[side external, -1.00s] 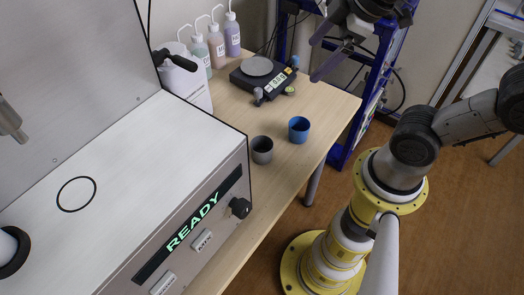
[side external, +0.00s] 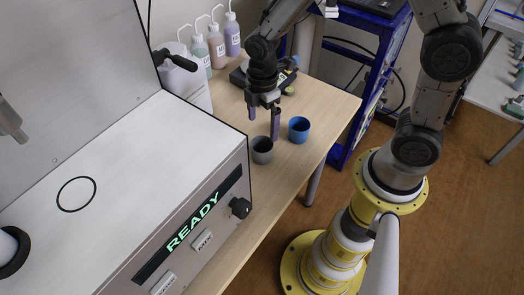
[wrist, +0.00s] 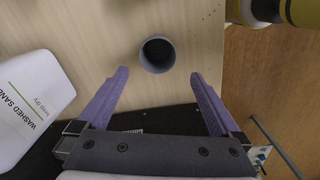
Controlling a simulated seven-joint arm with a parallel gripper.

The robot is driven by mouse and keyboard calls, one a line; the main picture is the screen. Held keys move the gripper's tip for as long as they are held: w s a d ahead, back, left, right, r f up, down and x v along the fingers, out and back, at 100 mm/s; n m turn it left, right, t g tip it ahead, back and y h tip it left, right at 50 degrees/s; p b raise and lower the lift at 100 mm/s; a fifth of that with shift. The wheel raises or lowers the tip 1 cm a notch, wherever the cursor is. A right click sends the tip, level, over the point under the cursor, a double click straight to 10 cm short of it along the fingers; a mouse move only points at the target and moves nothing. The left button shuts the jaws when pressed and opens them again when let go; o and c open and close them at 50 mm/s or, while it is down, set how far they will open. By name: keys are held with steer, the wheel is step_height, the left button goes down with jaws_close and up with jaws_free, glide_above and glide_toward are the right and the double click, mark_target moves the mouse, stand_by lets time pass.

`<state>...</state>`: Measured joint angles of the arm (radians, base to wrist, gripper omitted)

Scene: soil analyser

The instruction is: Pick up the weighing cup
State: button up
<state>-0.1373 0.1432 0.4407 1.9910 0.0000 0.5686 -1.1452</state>
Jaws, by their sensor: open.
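Two small open cups stand upright on the wooden table in the side external view: a grey cup (side external: 262,151) near the analyser and a blue cup (side external: 299,130) closer to the table edge. I cannot tell which is the weighing cup. My gripper (side external: 264,125) points down, open and empty, behind the grey cup and left of the blue one. In the wrist view, one dark bluish-grey cup (wrist: 158,53) lies just ahead of the gap between the purple fingers (wrist: 158,75), untouched. I cannot tell which cup this is; the other is not visible there.
The analyser (side external: 200,215) with a READY display borders the cups on the left. A white jug (side external: 186,85), labelled washed sand in the wrist view (wrist: 35,105), and several bottles (side external: 216,46) stand behind. A black scale (side external: 238,76) is partly hidden by my arm.

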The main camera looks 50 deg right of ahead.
mark_target(262, 144)
step_height(262, 144, down, 10)
steer(key=shift+w+r, duration=0.15)
steer(key=shift+r, duration=0.05)
stand_by(0.3)
steer(key=shift+c, duration=0.3)
steer(key=c, duration=1.1)
steer(key=shift+o, duration=0.2)
steer(key=shift+r, duration=0.15)
